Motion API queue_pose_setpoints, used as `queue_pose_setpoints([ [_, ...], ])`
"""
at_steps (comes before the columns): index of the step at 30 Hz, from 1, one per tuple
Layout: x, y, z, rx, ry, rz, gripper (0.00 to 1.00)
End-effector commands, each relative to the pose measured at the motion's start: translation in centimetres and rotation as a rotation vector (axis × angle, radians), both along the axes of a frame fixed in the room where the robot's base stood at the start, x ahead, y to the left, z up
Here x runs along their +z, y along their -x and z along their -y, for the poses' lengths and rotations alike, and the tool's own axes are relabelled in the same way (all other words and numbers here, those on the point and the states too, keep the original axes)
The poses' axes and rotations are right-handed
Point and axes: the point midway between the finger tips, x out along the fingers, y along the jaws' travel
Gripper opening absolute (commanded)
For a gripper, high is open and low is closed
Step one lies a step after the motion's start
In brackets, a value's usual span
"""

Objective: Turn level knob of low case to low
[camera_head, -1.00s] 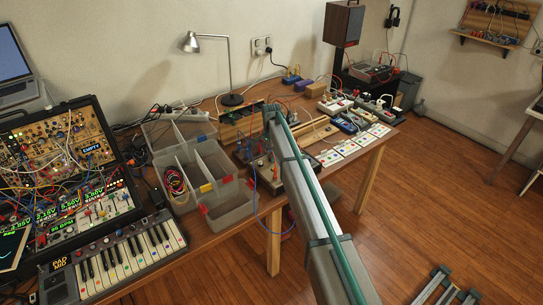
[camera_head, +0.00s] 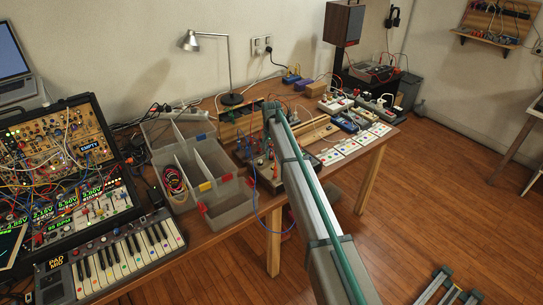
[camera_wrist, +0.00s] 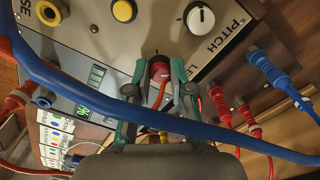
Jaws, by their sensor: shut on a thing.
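In the wrist view the low case (camera_wrist: 130,40) shows a beige panel printed PITCH and, partly hidden, a word starting LE. A small red knob (camera_wrist: 159,70) beside that word sits between the teal fingertips of my gripper (camera_wrist: 160,72), which is shut on it. Where the knob points cannot be made out. A white knob (camera_wrist: 199,18) stands by PITCH, with a yellow button (camera_wrist: 124,10) to its left. In the head view my arm covers much of the case and hides my gripper.
A thick blue cable (camera_wrist: 85,88) crosses the wrist view in front of my gripper. Blue plugs (camera_wrist: 268,68) and red plugs (camera_wrist: 246,116) stick out at the right. Grey bins (camera_head: 225,205) stand left of my arm, and white cards (camera_head: 347,147) lie right of it.

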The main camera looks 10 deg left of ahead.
Motion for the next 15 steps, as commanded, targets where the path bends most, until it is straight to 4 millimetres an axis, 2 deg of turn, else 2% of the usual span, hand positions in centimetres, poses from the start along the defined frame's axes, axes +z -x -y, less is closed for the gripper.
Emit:
queue_pose_setpoints([
  [15, -0.01, -0.01, -0.02, 0.491, 0.000, 0.001, 0.00],
])
